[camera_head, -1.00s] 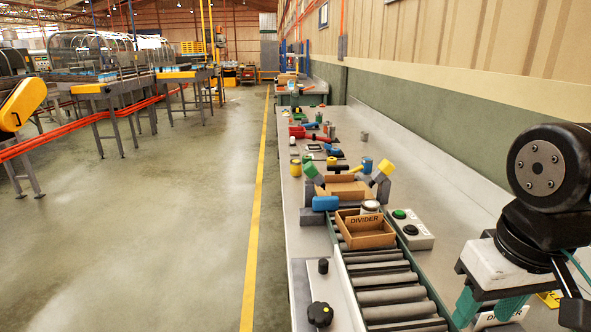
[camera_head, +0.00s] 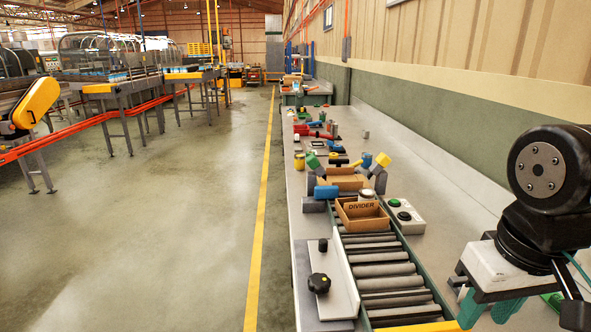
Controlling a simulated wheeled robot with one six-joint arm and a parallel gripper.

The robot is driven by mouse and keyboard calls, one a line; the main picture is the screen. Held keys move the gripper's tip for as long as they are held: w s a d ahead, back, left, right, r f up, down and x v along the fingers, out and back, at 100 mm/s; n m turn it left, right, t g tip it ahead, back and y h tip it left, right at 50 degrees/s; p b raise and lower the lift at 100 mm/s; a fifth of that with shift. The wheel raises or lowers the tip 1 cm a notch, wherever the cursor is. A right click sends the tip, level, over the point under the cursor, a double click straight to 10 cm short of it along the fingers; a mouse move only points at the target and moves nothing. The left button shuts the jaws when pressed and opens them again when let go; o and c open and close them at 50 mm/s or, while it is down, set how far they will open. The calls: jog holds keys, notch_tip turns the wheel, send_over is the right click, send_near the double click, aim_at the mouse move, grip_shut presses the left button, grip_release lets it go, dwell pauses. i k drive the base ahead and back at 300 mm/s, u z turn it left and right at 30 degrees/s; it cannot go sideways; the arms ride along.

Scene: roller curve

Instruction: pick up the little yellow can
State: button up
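The little yellow can (camera_head: 299,161) stands upright near the left edge of the long grey workbench (camera_head: 455,215), beyond the roller conveyor. It is small in the picture and nothing hides it. My gripper (camera_head: 488,308) is at the lower right, with two teal fingers pointing down and spread apart. It looks open and empty. It is far from the can, nearer to me and to the right. The fingertips are partly cut by the bottom edge of the picture.
A roller conveyor (camera_head: 383,270) carries a brown divider box (camera_head: 364,214). Beside it are a button box (camera_head: 404,216), a black knob (camera_head: 319,283) and a blue block (camera_head: 326,192). Coloured clamps and tools crowd the bench beyond. Open floor (camera_head: 185,230) lies left of the bench.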

aim_at(299, 159)
jog(key=k, duration=0.25)
jog(key=u, duration=1.75)
jog(key=i, duration=2.35)
jog(key=z, duration=1.55)
jog(key=i, duration=1)
